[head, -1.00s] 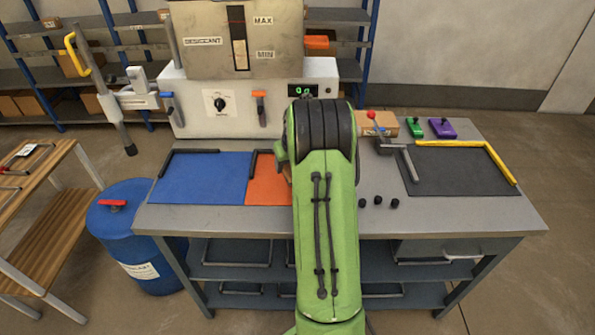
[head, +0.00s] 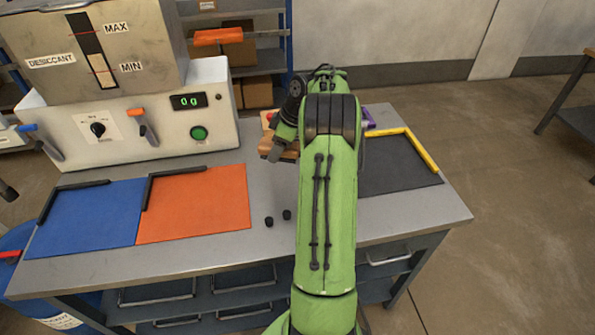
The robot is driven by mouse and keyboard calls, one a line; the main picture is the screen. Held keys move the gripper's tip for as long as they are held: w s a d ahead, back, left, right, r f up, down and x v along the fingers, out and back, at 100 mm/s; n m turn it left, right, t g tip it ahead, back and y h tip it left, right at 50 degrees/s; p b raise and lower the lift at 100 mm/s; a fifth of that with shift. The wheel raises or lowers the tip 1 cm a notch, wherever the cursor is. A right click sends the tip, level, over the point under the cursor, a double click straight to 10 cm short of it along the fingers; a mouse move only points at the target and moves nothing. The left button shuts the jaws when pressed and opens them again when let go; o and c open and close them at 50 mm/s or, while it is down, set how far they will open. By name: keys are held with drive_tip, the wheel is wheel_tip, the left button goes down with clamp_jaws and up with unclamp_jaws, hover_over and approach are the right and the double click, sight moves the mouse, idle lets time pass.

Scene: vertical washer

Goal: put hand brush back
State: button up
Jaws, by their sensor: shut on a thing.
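My gripper (head: 274,151) is small in the head view, left of my green arm and partly hidden by the wrist. It is shut on a brown wooden piece, seemingly the hand brush (head: 288,155), over the back middle of the bench. Most of the brush is hidden by my arm, and its bristles cannot be made out. I cannot tell whether it touches the bench (head: 215,255).
An orange mat (head: 195,205) and a blue mat (head: 85,215) with black corner edges lie at left. A dark mat (head: 395,165) with a yellow edge lies at right. The washer (head: 135,130) stands behind. Small black knobs (head: 287,214) sit near the front.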

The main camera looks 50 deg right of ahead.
sight(274, 179)
drive_tip(key=f+b, duration=0.1)
drive_tip(key=f, duration=0.5)
drive_tip(key=f+b, duration=0.1)
drive_tip(key=f, duration=0.2)
drive_tip(key=shift+w+a+f+b, duration=0.1)
drive_tip(key=shift+a+f+b, duration=0.15)
drive_tip(key=shift+a+b, duration=0.1)
drive_tip(key=shift+f, duration=0.1)
drive_tip(key=shift+f, duration=0.15)
drive_tip(key=o, duration=1.1)
